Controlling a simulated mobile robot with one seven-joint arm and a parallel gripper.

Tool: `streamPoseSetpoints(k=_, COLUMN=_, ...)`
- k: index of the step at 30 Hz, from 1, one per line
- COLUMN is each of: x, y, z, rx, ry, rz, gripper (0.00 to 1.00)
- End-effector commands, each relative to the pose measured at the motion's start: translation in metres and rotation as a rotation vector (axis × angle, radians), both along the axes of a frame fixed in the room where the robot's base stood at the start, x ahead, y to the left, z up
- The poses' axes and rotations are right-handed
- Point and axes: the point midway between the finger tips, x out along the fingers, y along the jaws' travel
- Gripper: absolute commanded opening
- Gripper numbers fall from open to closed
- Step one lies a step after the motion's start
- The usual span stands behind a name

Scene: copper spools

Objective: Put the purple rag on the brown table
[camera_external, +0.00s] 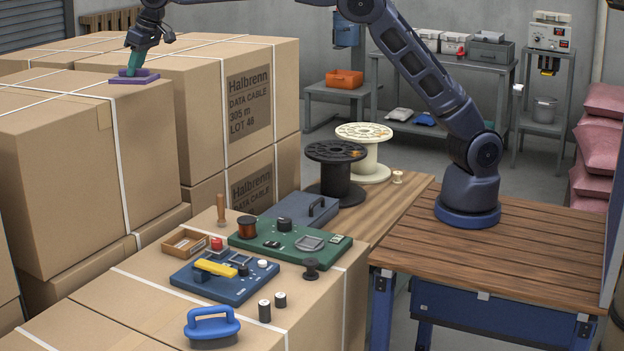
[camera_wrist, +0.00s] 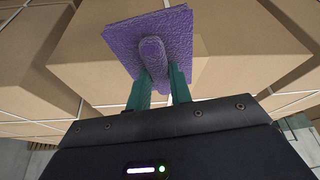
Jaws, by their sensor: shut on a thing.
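The purple rag (camera_external: 120,80) is a flat square with a raised ridge in its middle. In the external view it is at the top of the tall carton at the left, near its back right edge. My gripper (camera_external: 131,70) has green fingers and is shut on the ridge. The wrist view shows the rag (camera_wrist: 112,45) spread out beyond the fingertips (camera_wrist: 158,75). I cannot tell whether the rag touches the carton. The brown table (camera_external: 510,245) has a wooden plank top and stands at the right, with my arm's base on it.
Large strapped cartons (camera_external: 60,150) fill the left. A low carton in front carries a green board (camera_external: 300,245), a blue board (camera_external: 195,282) and a blue-handled tool (camera_external: 212,325). Black (camera_external: 335,175) and cream spools (camera_external: 368,150) stand on a wooden surface. The brown table's front is bare.

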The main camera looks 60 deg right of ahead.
Motion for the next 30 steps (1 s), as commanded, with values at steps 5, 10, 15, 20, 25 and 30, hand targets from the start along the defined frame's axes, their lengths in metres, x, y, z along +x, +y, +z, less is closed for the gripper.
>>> streamPoseSetpoints(k=5, x=-0.036, y=0.074, z=-0.002, rx=0.001, ry=-0.001, rz=0.112, gripper=0.0)
streamPoseSetpoints(k=10, x=-0.074, y=0.139, z=-0.004, rx=0.001, ry=0.0, rz=0.212, gripper=0.0)
streamPoseSetpoints(k=15, x=-0.118, y=0.2, z=-0.006, rx=0.001, ry=0.0, rz=0.314, gripper=0.0)
streamPoseSetpoints(k=20, x=-0.159, y=0.25, z=-0.006, rx=0.001, ry=-0.001, rz=0.401, gripper=0.0)
streamPoseSetpoints(k=25, x=-0.189, y=0.281, z=-0.008, rx=0.0, ry=0.0, rz=0.459, gripper=0.0)
streamPoseSetpoints(k=30, x=-0.212, y=0.303, z=-0.008, rx=0.0, ry=0.0, rz=0.501, gripper=0.0)
